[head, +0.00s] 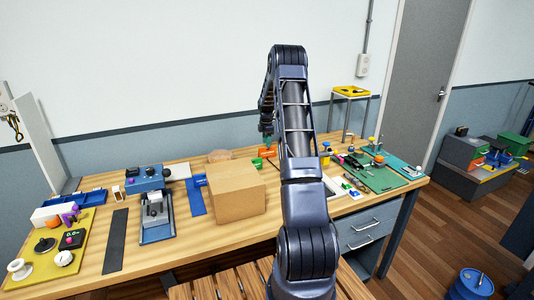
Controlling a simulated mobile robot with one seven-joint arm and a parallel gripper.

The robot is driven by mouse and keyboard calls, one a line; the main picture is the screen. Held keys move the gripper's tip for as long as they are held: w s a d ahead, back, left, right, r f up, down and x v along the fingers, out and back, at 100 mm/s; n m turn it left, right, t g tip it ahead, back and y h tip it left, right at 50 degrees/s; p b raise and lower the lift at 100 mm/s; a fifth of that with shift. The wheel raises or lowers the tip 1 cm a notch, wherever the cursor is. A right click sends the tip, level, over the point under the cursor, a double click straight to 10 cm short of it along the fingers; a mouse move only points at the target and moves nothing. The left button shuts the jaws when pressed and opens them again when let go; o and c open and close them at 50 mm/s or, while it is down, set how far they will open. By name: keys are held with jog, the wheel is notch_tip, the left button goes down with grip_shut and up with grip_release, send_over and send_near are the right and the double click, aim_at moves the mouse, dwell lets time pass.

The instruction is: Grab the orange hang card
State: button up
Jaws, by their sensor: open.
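A small orange item (270,149) shows behind the cardboard box, left of my arm's upper link. It is too small to tell whether it is the orange hang card. Green pieces are close to it. My gripper (267,128) is at the far end of my arm, pointing down over the back of the bench, above and close to the orange item. It is small and dark, partly hidden by my own arm links, and it is open. I see nothing held in it.
A cardboard box (236,192) stands mid-bench in front of the orange item. A blue-grey device (154,205) and a yellow mat (50,262) are at left. Green mats (378,178) with small tools lie at right. Bare wood (105,185) shows at the left rear.

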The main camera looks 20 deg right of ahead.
aim_at(265, 152)
jog(key=f, duration=0.4)
jog(key=a+f, duration=0.1)
jog(key=f, duration=0.1)
jog(key=shift+w, duration=0.1)
jog(key=shift+d+f, duration=0.1)
jog(key=shift+f, duration=0.45)
grip_shut()
